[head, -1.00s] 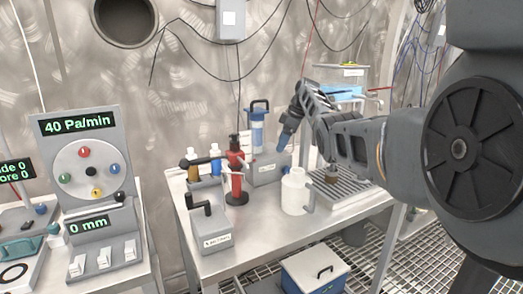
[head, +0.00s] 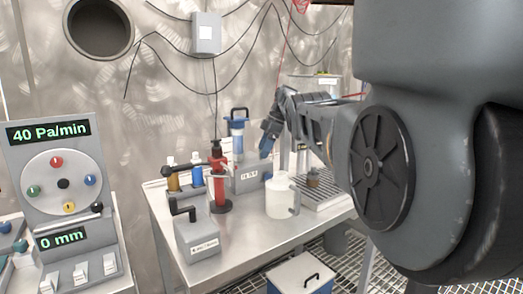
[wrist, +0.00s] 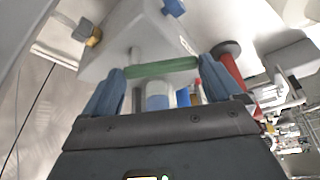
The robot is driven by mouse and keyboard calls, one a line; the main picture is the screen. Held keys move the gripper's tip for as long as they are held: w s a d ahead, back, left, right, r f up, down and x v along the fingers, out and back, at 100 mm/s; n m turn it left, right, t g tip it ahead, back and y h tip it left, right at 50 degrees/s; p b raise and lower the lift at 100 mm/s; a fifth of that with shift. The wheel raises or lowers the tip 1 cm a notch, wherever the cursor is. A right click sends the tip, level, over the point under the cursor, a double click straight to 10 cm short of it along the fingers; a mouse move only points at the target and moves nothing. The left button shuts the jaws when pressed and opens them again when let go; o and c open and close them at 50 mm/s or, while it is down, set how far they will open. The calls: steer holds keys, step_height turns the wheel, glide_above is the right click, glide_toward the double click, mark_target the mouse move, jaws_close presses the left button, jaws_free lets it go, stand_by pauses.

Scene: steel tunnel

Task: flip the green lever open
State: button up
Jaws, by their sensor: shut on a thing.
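The green lever (wrist: 160,68) shows in the wrist view as a bar lying crosswise between the two blue fingers of my gripper (wrist: 163,82). The fingers are shut on it, one at each end. Behind it is a pale grey housing (wrist: 145,35). In the head view my gripper (head: 268,138) points down beside the blue filter canister (head: 237,138), over the right side of its grey base box (head: 250,178). The green lever cannot be made out in the head view.
A red pump bottle (head: 219,185), a grey box with a black crank (head: 197,238) and a white jug (head: 280,197) stand nearby on the steel table (head: 255,240). A gauge panel (head: 62,190) stands at left. A blue-and-white cooler (head: 300,275) sits below.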

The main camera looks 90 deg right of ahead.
stand_by(0.3)
steer(key=o, duration=1.2)
steer(key=shift+c, duration=0.2)
steer(key=shift+w+r+p, duration=0.1)
steer(key=shift+w+p, duration=0.05)
steer(key=shift+p, duration=0.45)
